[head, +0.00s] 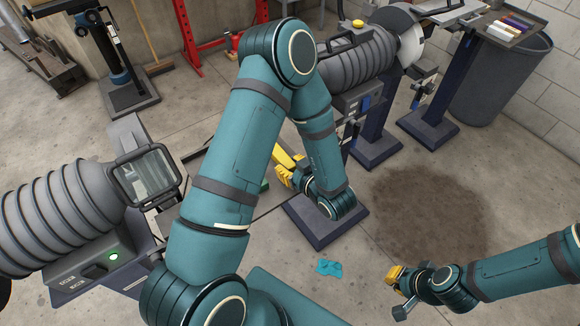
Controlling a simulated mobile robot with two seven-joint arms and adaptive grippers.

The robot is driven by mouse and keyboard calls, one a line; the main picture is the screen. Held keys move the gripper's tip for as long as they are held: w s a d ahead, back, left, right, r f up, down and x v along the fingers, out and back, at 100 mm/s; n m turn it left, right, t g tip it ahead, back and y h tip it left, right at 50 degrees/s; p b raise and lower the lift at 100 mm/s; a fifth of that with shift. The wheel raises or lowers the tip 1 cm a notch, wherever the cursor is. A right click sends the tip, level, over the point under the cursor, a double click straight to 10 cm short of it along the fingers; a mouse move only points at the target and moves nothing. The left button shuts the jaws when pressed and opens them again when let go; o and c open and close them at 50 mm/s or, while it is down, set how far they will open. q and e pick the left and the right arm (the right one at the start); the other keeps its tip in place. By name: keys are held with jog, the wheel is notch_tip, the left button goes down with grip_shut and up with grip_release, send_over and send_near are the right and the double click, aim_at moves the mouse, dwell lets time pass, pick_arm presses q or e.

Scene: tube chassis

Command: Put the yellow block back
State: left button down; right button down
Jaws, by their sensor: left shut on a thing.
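My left gripper (284,176) is in the middle of the head view, below the bent elbow of my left arm. It is shut on a yellow piece (283,158), which looks like the yellow block. The gripper is yellow too and the arm covers part of it, so the exact grip is hard to make out. My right gripper (394,282) is at the lower right, low over the floor and seen from above. Its fingers are partly hidden, and no held thing shows in it.
A tray (508,34) with several coloured pieces stands at the upper right, beside a dark bin (500,85). A ribbed grey machine (350,65) stands behind my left arm, another (65,215) at the left. A teal cloth (329,267) and a dark stain (425,215) lie on the floor.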

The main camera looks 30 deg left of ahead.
pick_arm(q)
jog(key=shift+r, duration=0.1)
jog(key=c, duration=0.7)
grip_release()
jog(key=shift+c, duration=0.2)
